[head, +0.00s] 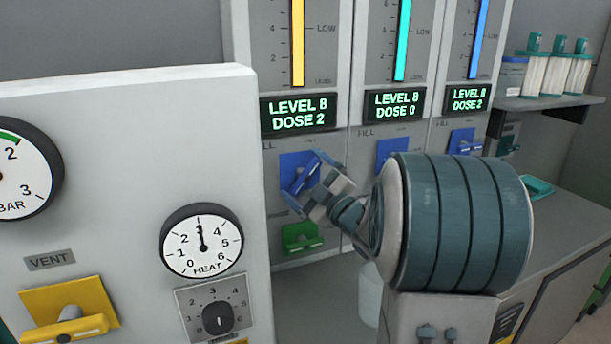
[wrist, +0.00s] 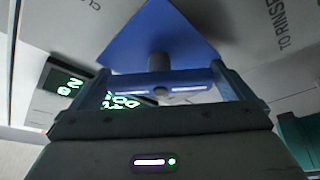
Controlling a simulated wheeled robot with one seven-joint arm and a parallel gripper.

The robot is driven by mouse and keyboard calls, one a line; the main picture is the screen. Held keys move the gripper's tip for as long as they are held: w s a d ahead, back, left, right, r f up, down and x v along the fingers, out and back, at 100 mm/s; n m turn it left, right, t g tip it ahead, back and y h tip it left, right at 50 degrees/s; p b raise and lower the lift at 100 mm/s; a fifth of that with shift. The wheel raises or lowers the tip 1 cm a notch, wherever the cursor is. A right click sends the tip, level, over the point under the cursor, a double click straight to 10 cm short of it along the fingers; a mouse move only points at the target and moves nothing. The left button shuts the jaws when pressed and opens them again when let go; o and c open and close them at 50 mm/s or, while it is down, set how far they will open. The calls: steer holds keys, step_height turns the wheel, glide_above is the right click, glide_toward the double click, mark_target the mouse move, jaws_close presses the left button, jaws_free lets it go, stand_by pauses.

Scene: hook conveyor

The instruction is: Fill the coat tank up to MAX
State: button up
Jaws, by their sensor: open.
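Three tank panels stand side by side, with a yellow gauge (head: 298,42), a teal gauge (head: 403,42) and a blue gauge (head: 479,38). I cannot read which is the coat tank. The left display (head: 298,113) reads LEVEL 8 DOSE 2, the middle display (head: 394,104) LEVEL 8 DOSE 0, the right display (head: 468,99) LEVEL 8 DOSE 2. My gripper (head: 308,183) is open at the left panel's blue fill valve (head: 289,161). In the wrist view the valve's blue handle (wrist: 180,88) lies between the open fingers; firm contact cannot be told.
A green valve (head: 300,237) sits below the blue one. A grey cabinet (head: 130,120) with heat dial (head: 202,241) and yellow vent valve (head: 68,312) stands close at left. A shelf (head: 545,101) with bottles is at right. My arm covers the lower middle and right panels.

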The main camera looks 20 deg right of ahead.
steer(key=shift+w, duration=0.1)
steer(key=c, duration=0.7)
